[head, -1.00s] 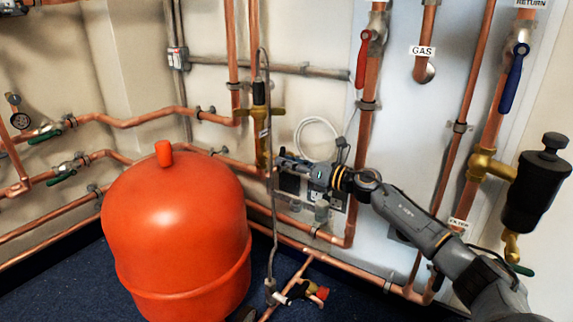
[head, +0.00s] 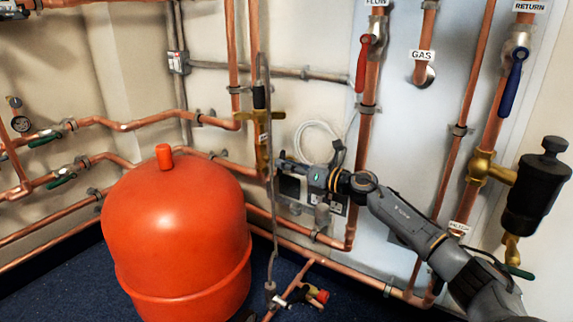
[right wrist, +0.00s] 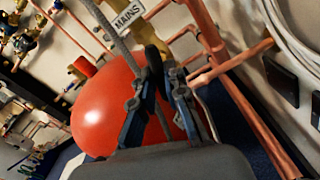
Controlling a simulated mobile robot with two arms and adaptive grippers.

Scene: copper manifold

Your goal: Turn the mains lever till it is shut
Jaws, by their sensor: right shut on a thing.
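The mains valve (head: 262,148) is a brass body on a vertical copper pipe, left of centre in the head view. Its white MAINS tag (right wrist: 127,17) shows at the top of the right wrist view. My right gripper (head: 279,160) is at the valve's right side. In the right wrist view my right gripper (right wrist: 160,82) has its blue-grey fingers close together around a dark, curved piece, which looks like the mains lever (right wrist: 155,62). The fingers partly cover it, and its exact angle is unclear. My left gripper is not in view.
A large red tank (head: 175,235) stands on the floor, left of and below the valve. A thin grey hose (head: 272,225) hangs close to my gripper. Copper pipes, a red lever (head: 363,63) and a blue lever (head: 513,83) are on the wall to the right.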

